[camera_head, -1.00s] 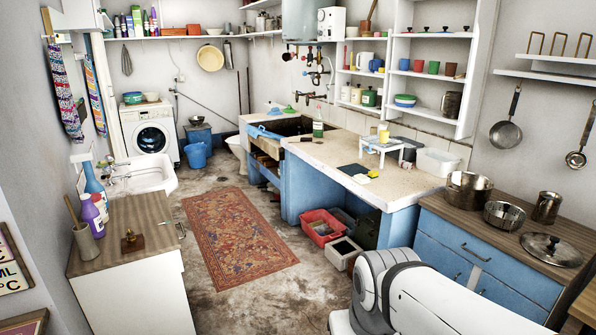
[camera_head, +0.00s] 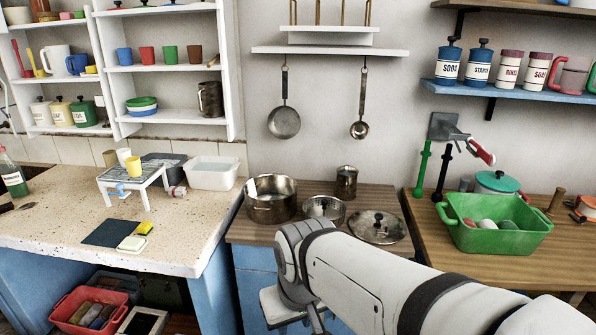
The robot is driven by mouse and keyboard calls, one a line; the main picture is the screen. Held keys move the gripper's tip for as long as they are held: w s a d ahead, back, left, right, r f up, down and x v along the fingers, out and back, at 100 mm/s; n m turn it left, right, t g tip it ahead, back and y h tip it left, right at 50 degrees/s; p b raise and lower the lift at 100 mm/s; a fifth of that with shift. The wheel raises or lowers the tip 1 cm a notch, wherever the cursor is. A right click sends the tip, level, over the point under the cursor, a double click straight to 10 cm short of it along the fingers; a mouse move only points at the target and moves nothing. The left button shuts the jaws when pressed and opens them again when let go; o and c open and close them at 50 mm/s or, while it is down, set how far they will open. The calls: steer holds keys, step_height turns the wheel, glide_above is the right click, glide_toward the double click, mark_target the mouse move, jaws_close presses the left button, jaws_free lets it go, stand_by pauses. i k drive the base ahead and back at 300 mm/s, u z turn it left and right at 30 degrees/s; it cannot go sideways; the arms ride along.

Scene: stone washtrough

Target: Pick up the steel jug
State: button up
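A dark, shiny metal jug-like vessel (camera_head: 347,183) stands upright on the wooden counter, behind the pots. Another grey metal jug (camera_head: 210,99) with a side handle stands on the lower shelf of the white wall rack. I cannot tell for certain which one is the steel jug. My white arm reaches in from the lower right and bends downward in front of the counter. My gripper's fingertips do not show, and nothing held is visible.
A large steel pot (camera_head: 271,199), a smaller pan (camera_head: 324,208) and a lid (camera_head: 377,227) crowd the counter around the metal vessel. A ladle (camera_head: 359,128) and a strainer (camera_head: 284,120) hang above. A green basin (camera_head: 492,222) stands at right.

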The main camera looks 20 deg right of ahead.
mark_target(346, 186)
steer(key=z, duration=0.45)
steer(key=i, duration=0.9)
steer(key=z, duration=0.45)
steer(key=k, duration=0.9)
steer(key=z, duration=0.2)
steer(key=i, duration=1.4)
steer(key=u, duration=0.1)
